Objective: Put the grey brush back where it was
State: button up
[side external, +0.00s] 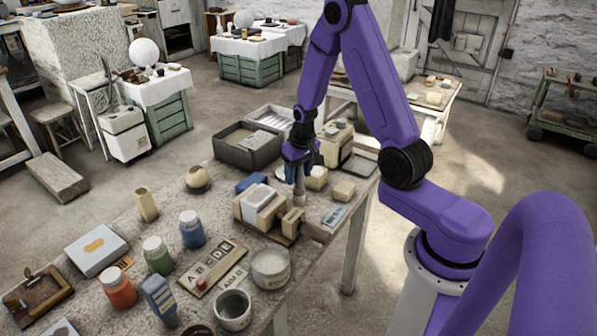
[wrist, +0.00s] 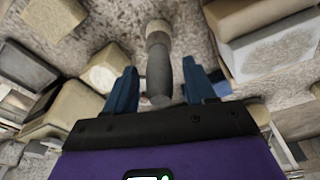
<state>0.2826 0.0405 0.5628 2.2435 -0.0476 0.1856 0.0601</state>
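The grey brush (wrist: 159,65) has a rounded grey handle and a paler far end. In the wrist view its handle end lies between the two blue fingers of my gripper (wrist: 160,91), with a visible gap on each side. In the side view my gripper (side external: 299,163) points down over the crowded table, and the brush (side external: 299,188) shows upright just below it, among blocks. The gripper is open and does not appear to touch the brush. What the brush's lower end rests on is hard to tell.
Pale blocks (side external: 257,203) stand close by on the left, with a small yellowish block (side external: 344,191) to the right. A dark tray (side external: 246,147) is behind.

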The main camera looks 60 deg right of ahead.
aim_at(302, 178)
jog(key=shift+r, duration=0.15)
notch_tip(302, 178, up, 11)
jog(key=s, duration=0.2)
jog(key=s+a+r+n, duration=0.2)
jog(key=a+r+n, duration=0.15)
jog(key=a, duration=0.65)
jog(key=s+a+n, duration=0.3)
jog(key=s+n, duration=0.1)
jog(key=s, duration=0.3)
jog(key=s+a+r+n+g, duration=0.1)
jog(key=s+a+n, duration=0.2)
jog(key=s, duration=0.5)
jog(key=s+a+n+y, duration=0.1)
jog(key=s+a+n, duration=0.2)
jog(key=s+n, duration=0.3)
jog(key=shift+s+a+r, duration=0.15)
jog(key=shift+s+a, duration=0.05)
jog(key=shift+s, duration=0.75)
